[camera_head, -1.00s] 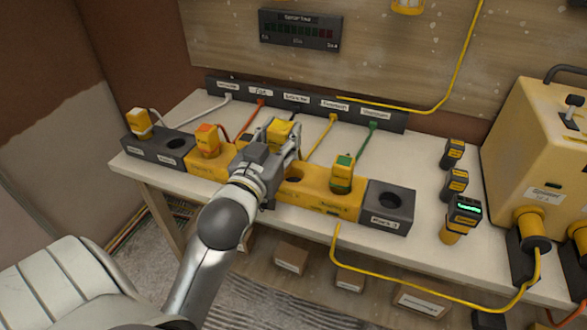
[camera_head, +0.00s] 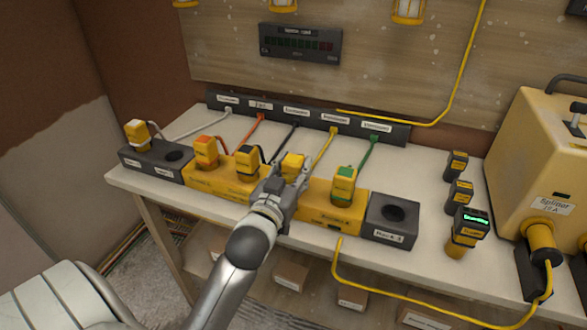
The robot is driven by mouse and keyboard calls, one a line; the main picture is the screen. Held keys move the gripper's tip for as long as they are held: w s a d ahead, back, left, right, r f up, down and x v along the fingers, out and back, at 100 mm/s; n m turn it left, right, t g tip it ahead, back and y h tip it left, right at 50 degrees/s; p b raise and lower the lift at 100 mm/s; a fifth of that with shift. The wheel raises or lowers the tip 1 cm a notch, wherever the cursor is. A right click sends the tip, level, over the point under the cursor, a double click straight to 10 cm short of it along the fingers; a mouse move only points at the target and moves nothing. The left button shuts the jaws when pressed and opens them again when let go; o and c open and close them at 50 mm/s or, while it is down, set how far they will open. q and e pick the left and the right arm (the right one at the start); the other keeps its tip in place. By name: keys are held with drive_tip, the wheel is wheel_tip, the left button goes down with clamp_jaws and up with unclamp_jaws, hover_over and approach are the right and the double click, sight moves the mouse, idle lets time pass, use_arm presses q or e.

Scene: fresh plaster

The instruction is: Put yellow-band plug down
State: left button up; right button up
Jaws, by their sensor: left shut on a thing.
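The yellow-band plug (camera_head: 292,165) is a yellow block at the end of the yellow cable (camera_head: 322,145). My left gripper (camera_head: 290,178) is shut on it, low over the middle of the yellow socket strip (camera_head: 325,214). The gripper hides the plug's lower part and the socket under it, so I cannot tell whether the plug is seated. The black-band plug (camera_head: 246,163) stands just left of the gripper and the green-band plug (camera_head: 343,185) to its right. My right gripper is not in view.
The orange-band plug (camera_head: 205,152) and white-band plug (camera_head: 137,133) stand farther left. Dark blocks at the left (camera_head: 150,165) and right (camera_head: 390,222) each show an empty hole. Several handheld plug-like devices (camera_head: 466,228) stand at the right beside a big yellow box (camera_head: 545,150).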

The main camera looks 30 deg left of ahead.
use_arm(q)
drive_tip(key=shift+f, duration=0.2)
drive_tip(key=o, duration=1.1)
drive_tip(key=shift+r, duration=0.15)
drive_tip(key=shift+s, duration=0.15)
drive_tip(key=p+v, duration=0.1)
drive_tip(key=v, duration=1)
drive_tip(key=shift+s, duration=0.3)
